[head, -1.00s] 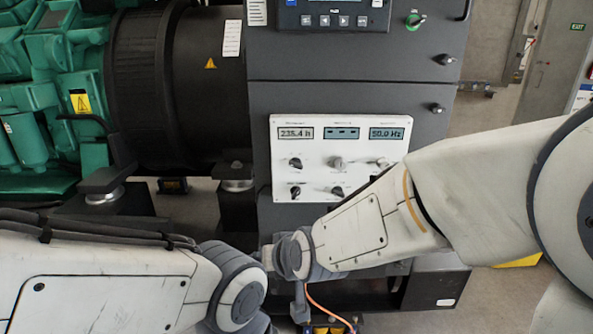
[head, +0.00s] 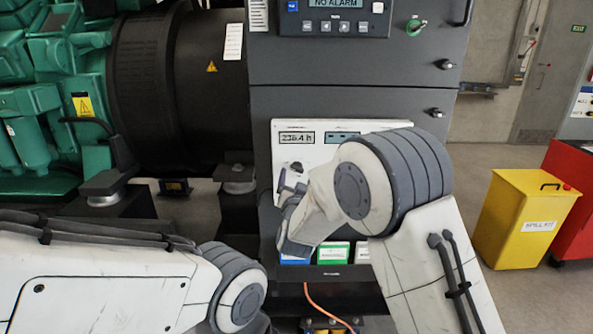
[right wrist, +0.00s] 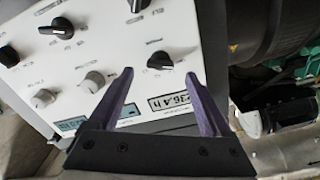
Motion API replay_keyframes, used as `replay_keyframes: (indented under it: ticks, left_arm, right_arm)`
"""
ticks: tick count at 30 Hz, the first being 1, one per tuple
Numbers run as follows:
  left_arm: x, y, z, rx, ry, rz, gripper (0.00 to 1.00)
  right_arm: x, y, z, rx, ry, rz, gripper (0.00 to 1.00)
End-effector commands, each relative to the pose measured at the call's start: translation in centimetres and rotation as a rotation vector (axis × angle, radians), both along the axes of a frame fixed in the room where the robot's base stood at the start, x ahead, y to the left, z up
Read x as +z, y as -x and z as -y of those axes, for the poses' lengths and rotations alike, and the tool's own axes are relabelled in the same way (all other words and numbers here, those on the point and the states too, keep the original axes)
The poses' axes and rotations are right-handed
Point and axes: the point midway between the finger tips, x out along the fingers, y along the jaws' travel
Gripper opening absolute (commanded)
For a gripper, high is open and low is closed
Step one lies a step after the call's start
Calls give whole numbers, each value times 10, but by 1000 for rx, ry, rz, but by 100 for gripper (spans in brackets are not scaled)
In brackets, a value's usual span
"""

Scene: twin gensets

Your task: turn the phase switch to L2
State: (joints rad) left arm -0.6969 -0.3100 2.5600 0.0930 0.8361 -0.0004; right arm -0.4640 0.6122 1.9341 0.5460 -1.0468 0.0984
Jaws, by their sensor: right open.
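The white control panel (head: 290,132) on the genset cabinet carries several rotary knobs. In the right wrist view a black knob (right wrist: 160,61) nearest the hours display (right wrist: 175,101) lies between and just beyond my open fingertips. My right gripper (right wrist: 160,72) is empty, with a finger on either side of that knob's line; contact cannot be told. In the head view my right gripper (head: 291,187) is in front of the panel's left side, and my arm hides most knobs. The labels are too small to read, so I cannot tell which knob is the phase switch. My left gripper is not in view.
Two grey knobs (right wrist: 92,82) and a row of black knobs (right wrist: 62,27) sit close by on the panel. A yellow spill kit bin (head: 525,218) and a red cabinet (head: 566,200) stand at right. Labelled boxes (head: 333,253) sit below the panel.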

Motion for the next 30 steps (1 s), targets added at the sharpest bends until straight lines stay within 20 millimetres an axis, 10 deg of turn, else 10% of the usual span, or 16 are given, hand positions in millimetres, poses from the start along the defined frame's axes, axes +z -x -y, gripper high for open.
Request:
replay_keyframes:
  ticks: [18, 25, 30]
  left_arm:
    - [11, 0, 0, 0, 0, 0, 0]
    - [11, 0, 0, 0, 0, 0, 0]
    - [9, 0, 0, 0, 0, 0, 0]
  right_arm:
    - [0, -37, 0, 1, 1, -1, 82]
    - [0, -37, 0, 1, 1, -1, 0]
    - [-1, -37, 0, 1, -5, -1, 0]
